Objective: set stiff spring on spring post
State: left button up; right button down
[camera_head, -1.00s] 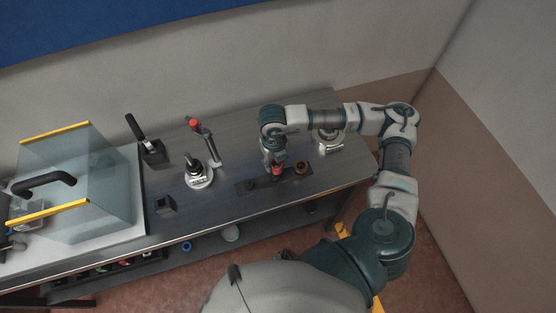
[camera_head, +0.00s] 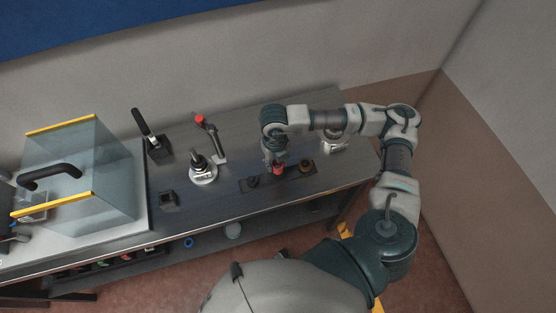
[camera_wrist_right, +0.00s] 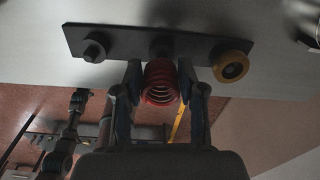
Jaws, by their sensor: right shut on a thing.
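A red coil spring (camera_wrist_right: 160,84) is between the fingers of my right gripper (camera_wrist_right: 160,98), which is shut on it. In the head view, the red spring (camera_head: 278,170) shows just under my right gripper (camera_head: 275,163), above the dark strip (camera_head: 267,187). In the wrist view a dark round spot on the strip (camera_wrist_right: 130,44) lies beyond the spring; I cannot tell whether the spring touches the strip. A white round base with a dark upright post (camera_head: 203,172) stands left of the strip; I cannot tell whether it is the spring post. My left gripper is not seen.
The strip also bears a dark round piece (camera_head: 253,181) and a brass-coloured ring (camera_head: 305,166). A red-topped lever (camera_head: 207,130) and a black-handled clamp (camera_head: 152,140) stand at the back. A clear box (camera_head: 80,180) fills the left. Bare bench separates the base and strip.

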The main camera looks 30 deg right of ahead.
jog(key=shift+f+b, duration=0.3)
jog(key=shift+f, duration=0.05)
jog(key=shift+d+f, duration=0.4)
jog(key=shift+d, duration=0.05)
jog(key=shift+a+r, duration=0.35)
jog(key=shift+r, duration=0.25)
jog(key=shift+d, duration=0.25)
jog(key=shift+a, duration=0.2)
jog(key=shift+a, duration=0.25)
jog(key=shift+d+b, duration=0.25)
jog(key=shift+b, duration=0.15)
